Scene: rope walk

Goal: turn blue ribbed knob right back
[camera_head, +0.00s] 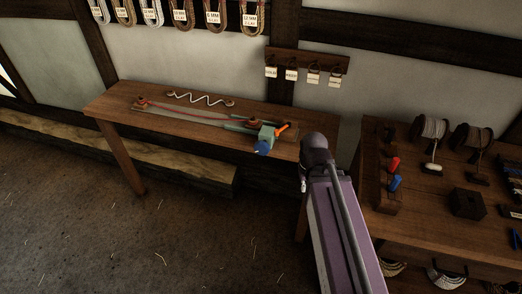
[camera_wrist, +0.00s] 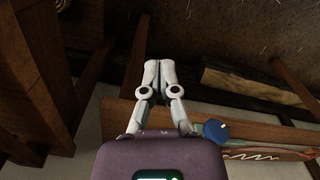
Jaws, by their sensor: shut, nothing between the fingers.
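The blue knob (camera_head: 262,148) sits at the front of a small pale green device (camera_head: 267,133) near the right end of the wooden table (camera_head: 110,104). An orange handle (camera_head: 282,128) sticks out behind it. The knob also shows in the wrist view (camera_wrist: 215,131), right of my gripper, too small to make out ribs. My gripper (camera_wrist: 152,64) is shut and empty, with its fingertips together, apart from the knob. In the head view my arm hides the gripper's fingers.
A second bench (camera_head: 450,225) at right holds spools (camera_head: 432,128), red and blue handled tools and a dark block (camera_head: 467,204). Tagged hooks (camera_head: 305,62) hang on the wall. The floor at left is clear.

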